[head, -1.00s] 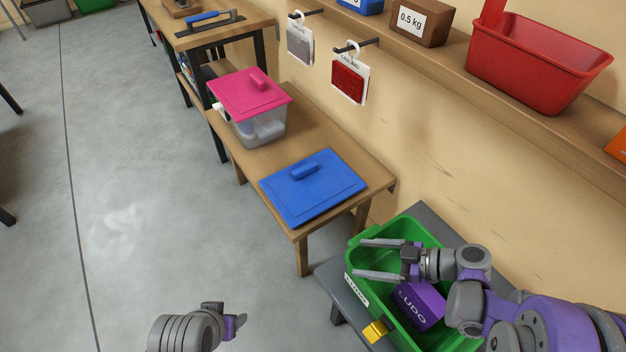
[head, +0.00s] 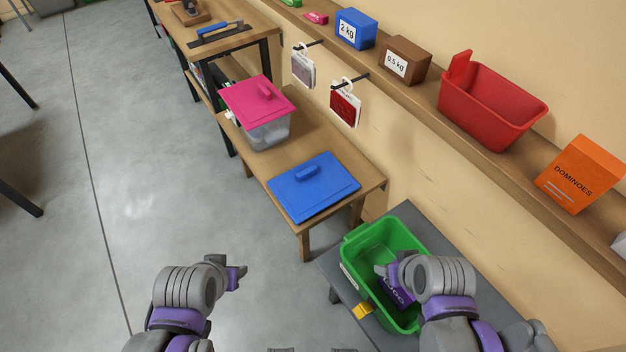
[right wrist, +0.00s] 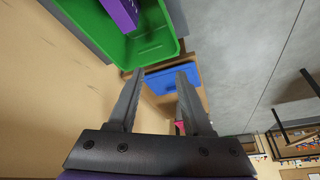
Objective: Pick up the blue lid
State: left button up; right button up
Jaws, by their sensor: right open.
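The blue lid (head: 325,187) lies flat, handle up, on the low wooden bench at its near end. It also shows beyond my right fingers in the right wrist view (right wrist: 178,80). My right gripper (head: 388,270) is over the green bin, to the right of and nearer than the lid. In the right wrist view its jaws (right wrist: 160,72) are apart with nothing between them. My left gripper (head: 241,277) is over the floor, nearer than the lid and to its left, and its jaws are too small and turned to read.
A green bin (head: 352,246) holding a purple LUDO box (head: 400,296) stands on a grey table (head: 413,216). A clear box with a pink lid (head: 258,97) sits behind the blue lid. A wall shelf holds a red basket (head: 490,105) and weights.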

aim_at(303, 190)
jog(key=i+j+z, duration=0.15)
jog(key=j, duration=0.35)
jog(key=i+j+z, duration=0.1)
jog(key=i+j, duration=0.15)
jog(key=j, duration=0.25)
jog(key=i+j+z, duration=0.15)
jog(key=j, duration=0.4)
jog(key=i+j+z, duration=0.15)
jog(key=j, duration=0.35)
jog(key=i+j+z, duration=0.15)
jog(key=j, duration=0.4)
jog(key=j+z, duration=0.1)
jog(key=j, duration=0.5)
